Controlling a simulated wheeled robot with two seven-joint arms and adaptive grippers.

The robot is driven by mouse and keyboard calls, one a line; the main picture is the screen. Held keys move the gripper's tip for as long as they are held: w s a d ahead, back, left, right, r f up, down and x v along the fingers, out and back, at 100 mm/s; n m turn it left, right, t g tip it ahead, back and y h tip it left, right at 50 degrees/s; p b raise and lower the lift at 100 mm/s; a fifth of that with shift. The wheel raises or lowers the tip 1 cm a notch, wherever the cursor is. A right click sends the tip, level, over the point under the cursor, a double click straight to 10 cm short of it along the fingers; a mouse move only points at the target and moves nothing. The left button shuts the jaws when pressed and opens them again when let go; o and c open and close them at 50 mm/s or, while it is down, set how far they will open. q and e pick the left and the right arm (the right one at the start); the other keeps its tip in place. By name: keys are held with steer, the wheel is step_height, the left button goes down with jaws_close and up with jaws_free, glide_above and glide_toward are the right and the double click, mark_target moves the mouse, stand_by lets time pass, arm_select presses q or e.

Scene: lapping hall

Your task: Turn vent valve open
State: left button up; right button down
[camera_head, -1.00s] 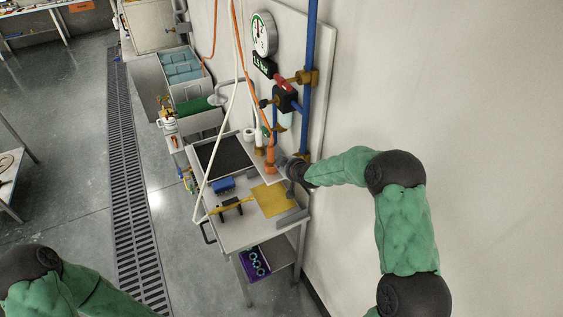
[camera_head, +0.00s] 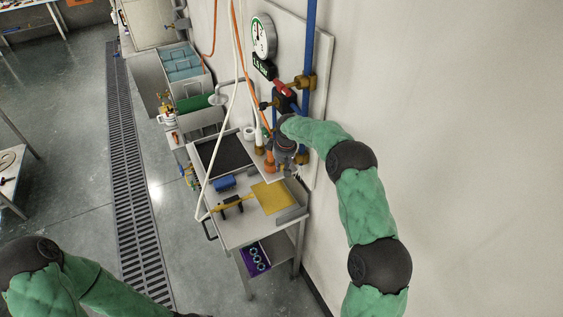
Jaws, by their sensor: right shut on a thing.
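A blue pipe (camera_head: 311,45) runs down the wall board with brass fittings (camera_head: 302,81). A dark valve block with a red handle (camera_head: 283,88) sits beside it, below a round gauge (camera_head: 263,37) and a small display with green digits (camera_head: 264,67). I cannot tell for certain which part is the vent valve. My right gripper (camera_head: 287,158) is below the dark block, next to an orange upright fitting (camera_head: 270,161). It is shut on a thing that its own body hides. My left arm shows at the lower left, but its gripper is out of view.
A metal cart (camera_head: 245,232) stands below with a black mat (camera_head: 225,155), a blue block (camera_head: 225,183) and a yellow cloth (camera_head: 271,197). A white hose (camera_head: 232,95) and an orange hose (camera_head: 245,75) hang in front of the board.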

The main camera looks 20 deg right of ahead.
steer(key=shift+g+p, duration=0.55)
steer(key=shift+g, duration=0.15)
steer(key=shift+s+f, duration=0.1)
steer(key=c, duration=1.2)
jaws_free()
